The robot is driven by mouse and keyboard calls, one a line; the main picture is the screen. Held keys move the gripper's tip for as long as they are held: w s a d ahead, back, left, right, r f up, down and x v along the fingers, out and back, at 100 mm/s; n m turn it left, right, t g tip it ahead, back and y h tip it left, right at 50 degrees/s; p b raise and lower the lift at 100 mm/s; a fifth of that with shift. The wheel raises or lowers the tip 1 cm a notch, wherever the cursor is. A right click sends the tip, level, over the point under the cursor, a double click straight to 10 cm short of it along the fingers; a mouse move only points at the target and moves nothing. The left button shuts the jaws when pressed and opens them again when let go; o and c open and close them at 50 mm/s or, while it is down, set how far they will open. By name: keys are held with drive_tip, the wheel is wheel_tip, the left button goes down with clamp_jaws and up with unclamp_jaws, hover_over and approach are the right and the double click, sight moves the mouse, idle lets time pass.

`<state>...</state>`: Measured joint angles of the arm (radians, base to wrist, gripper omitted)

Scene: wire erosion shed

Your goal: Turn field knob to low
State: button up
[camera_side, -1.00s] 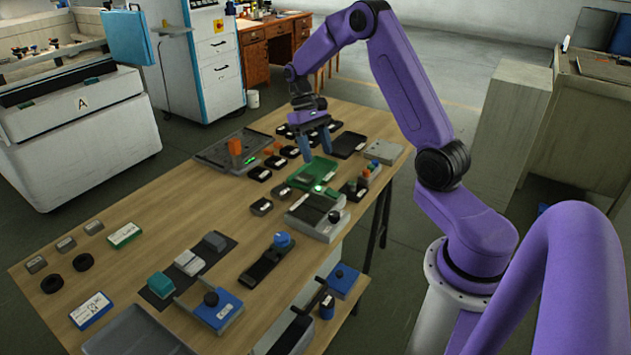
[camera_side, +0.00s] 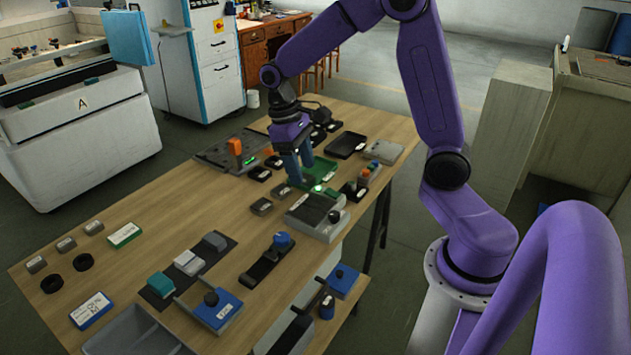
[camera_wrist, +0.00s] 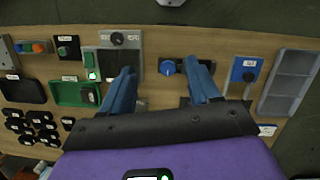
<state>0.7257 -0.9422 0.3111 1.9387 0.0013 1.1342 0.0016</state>
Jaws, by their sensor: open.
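A black knob sits on the grey box (camera_side: 318,226), which shows in the wrist view with a black knob (camera_wrist: 117,38) beside a white label. A blue knob (camera_side: 282,240) stands on a black base; it also shows in the wrist view (camera_wrist: 167,67). My gripper (camera_side: 299,168) is open and empty, pointing down above the green tray, apart from the knobs. Its fingers (camera_wrist: 159,68) spread in the wrist view.
Several small black blocks and a dark tray (camera_side: 346,145) lie at the back. A grey tray (camera_side: 135,332) is at the near edge. Bare wood (camera_side: 165,215) is free at left.

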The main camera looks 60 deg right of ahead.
drive_tip(key=s+a+r+n+t, duration=0.1)
drive_tip(key=s+a+r+n, duration=0.1)
drive_tip(key=s+a+n, duration=0.2)
drive_tip(key=shift+s+a, duration=1.1)
drive_tip(key=shift+s, duration=0.85)
drive_tip(key=s+a+n+t+y, duration=0.1)
drive_tip(key=s+n, duration=0.5)
drive_tip(key=s, duration=0.8)
drive_tip(key=shift+s+a+r+t, duration=0.2)
drive_tip(key=shift+a+t, duration=0.15)
drive_tip(key=shift+t, duration=0.15)
